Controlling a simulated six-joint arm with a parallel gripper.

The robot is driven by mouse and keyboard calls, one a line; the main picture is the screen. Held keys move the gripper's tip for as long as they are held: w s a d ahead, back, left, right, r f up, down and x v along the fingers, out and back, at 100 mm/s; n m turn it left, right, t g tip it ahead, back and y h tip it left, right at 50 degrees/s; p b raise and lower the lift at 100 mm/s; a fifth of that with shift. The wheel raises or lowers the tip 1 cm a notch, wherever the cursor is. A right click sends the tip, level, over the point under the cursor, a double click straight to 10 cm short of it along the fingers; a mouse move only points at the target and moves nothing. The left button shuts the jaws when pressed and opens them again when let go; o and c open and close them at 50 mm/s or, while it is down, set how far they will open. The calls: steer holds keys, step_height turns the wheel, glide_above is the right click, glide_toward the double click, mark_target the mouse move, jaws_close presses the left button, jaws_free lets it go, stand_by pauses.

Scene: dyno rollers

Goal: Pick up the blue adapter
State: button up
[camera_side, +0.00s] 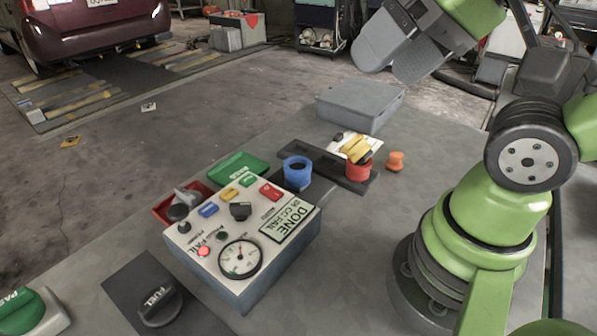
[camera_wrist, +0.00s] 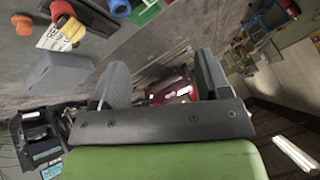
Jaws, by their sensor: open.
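The blue adapter (camera_side: 297,170) is a short ring-shaped piece standing at the left end of a dark rack on the table, behind the control box. A blue piece at the top of the wrist view (camera_wrist: 120,8) looks like the same adapter, cut by the frame edge. My gripper (camera_side: 392,58) is high above the back of the table, up and to the right of the adapter and well apart from it. Its two grey fingers also show in the wrist view (camera_wrist: 162,82), spread apart with nothing between them.
A red adapter (camera_side: 358,170) with a yellow piece sits at the rack's right end. An orange piece (camera_side: 396,160) stands beside it. A grey box (camera_side: 360,106) is behind, the control box (camera_side: 245,240) in front, and green (camera_side: 238,169) and red trays beside it.

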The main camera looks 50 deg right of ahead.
steer(key=n+g+h, duration=0.2)
steer(key=n+g, duration=0.2)
steer(key=g, duration=0.3)
glide_above(298, 169)
steer(key=f, duration=2.1)
steer(key=shift+w+f, duration=0.25)
steer(key=shift+s+f, duration=0.2)
steer(key=shift+f, duration=2.8)
steer(key=c, duration=0.7)
steer(key=shift+r, duration=0.15)
